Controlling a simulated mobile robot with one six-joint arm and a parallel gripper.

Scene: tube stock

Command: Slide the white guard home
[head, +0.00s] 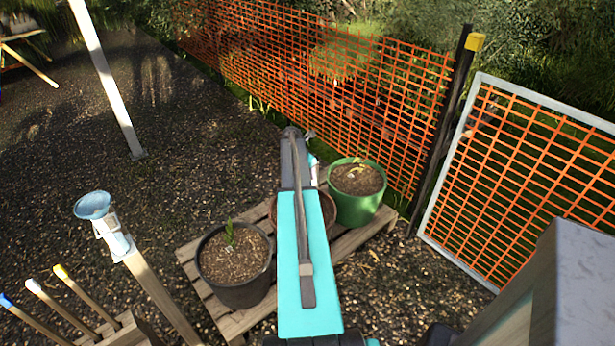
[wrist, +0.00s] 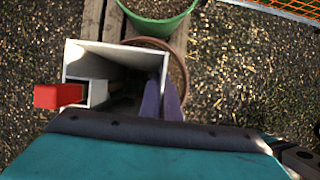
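The white guard (wrist: 110,52) is a hollow, square-mouthed sleeve, seen in the wrist view looking down into its dark inside. A red block (wrist: 58,95) sticks out at its left side. The two purple fingers of my gripper (wrist: 161,92) stand on either side of the guard's right wall and appear closed on it. A brown pot's rim (wrist: 178,65) shows behind and below the guard. In the head view my arm hides most of the guard and gripper; the brown pot (head: 329,207) shows partly behind the arm. Whatever is inside the guard is too dark to tell.
A green pot (head: 356,208) and a black pot (head: 235,289) stand on the wooden pallet (head: 187,254) either side of the arm. An orange mesh fence (head: 400,85) runs behind. A post with a blue dish (head: 93,205) and several colour-tipped stakes (head: 45,290) stand left.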

